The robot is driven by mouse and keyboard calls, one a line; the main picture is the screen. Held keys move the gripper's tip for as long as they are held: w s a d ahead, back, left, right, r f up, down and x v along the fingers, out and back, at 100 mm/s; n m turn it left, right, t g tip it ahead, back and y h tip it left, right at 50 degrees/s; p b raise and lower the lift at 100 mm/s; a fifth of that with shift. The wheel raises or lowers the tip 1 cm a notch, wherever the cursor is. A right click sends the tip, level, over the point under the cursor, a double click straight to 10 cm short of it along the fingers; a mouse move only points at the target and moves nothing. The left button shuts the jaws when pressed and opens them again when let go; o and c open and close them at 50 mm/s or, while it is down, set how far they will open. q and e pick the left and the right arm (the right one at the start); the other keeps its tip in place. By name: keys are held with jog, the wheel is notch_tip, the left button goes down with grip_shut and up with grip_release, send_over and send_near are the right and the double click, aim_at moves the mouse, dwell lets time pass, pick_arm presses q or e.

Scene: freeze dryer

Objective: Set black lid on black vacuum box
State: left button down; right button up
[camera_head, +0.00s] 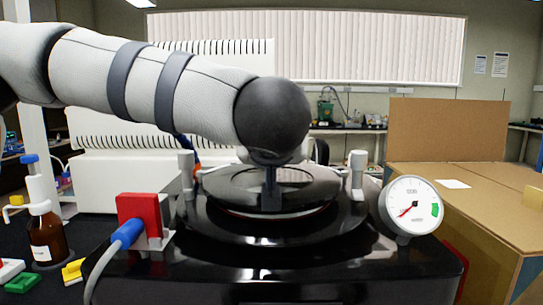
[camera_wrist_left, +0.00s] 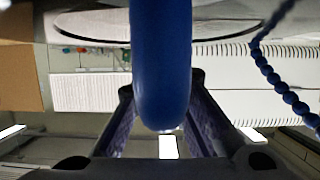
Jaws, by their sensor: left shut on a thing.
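The black vacuum box (camera_head: 285,272) stands in the front centre of the head view, with a round glossy top. The black lid (camera_head: 225,188), a dark round disc, is over the box's round opening, roughly level. A thin pale and red line shows beneath its front edge; I cannot tell whether it touches all round. My left arm reaches in from the left above the lid, and its round black end hides most of the gripper. In the left wrist view my left gripper (camera_wrist_left: 161,92) is shut, with a blue rounded bar, seemingly the lid's handle, between its fingers. My right gripper is not in view.
A round gauge (camera_head: 411,206) stands at the box's right. A red block (camera_head: 139,216) with a blue plug and cable is at its left. A brown bottle (camera_head: 46,238) stands at far left. A cardboard box (camera_head: 455,200) fills the right.

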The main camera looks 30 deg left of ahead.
pick_arm(q)
jog(key=shift+f, duration=0.6)
dwell(0.7)
jog(key=c, duration=1.5)
grip_release()
jog(key=shift+c, duration=0.2)
jog(key=shift+f, duration=0.1)
jog(key=v, duration=1.2)
